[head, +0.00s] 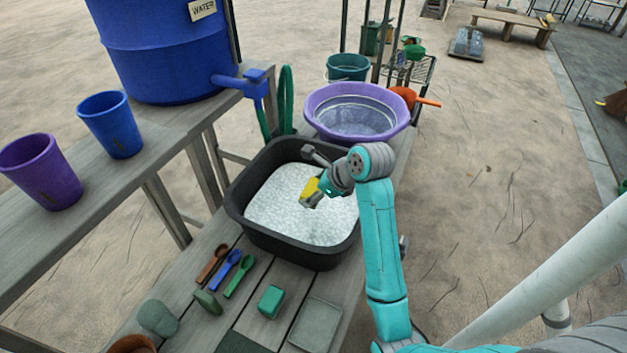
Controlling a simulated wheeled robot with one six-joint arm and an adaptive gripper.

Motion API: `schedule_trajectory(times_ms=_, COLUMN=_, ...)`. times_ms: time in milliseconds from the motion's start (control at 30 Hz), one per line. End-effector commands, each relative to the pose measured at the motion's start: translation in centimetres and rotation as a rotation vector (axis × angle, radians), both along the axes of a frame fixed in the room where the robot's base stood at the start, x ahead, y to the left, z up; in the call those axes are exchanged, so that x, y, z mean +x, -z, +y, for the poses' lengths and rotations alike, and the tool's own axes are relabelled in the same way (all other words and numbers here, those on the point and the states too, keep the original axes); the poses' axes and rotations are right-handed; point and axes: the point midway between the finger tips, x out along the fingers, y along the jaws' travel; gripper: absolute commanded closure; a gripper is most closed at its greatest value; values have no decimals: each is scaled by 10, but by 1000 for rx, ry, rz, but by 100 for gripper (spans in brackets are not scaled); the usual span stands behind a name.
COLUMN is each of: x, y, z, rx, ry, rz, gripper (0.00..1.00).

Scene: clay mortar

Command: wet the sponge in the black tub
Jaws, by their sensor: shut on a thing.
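The black tub (300,250) stands on the wooden bench and holds pale, speckled, whitish contents that look like rippled water. My gripper (316,196) is over the tub, pointing down and left, shut on a small yellow piece that appears to be the sponge (310,187). The sponge is inside the tub's outline, right of its middle. I cannot tell whether it touches the surface of the contents. The gripper partly hides the sponge, and my arm hides part of the tub's right side.
A purple basin (357,94) stands just behind the tub. A blue water barrel (165,50) with a tap is at the upper left, near blue (110,125) and purple (40,172) cups. Three scoops (226,268) and a green block (271,301) lie in front of the tub.

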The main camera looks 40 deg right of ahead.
Motion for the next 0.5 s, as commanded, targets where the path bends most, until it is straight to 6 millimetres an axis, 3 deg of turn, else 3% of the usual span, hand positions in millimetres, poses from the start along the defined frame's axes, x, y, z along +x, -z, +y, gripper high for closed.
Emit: schedule_trajectory(times_ms=500, x=0, y=62, z=0, rx=2, ry=0, rz=2, gripper=54)
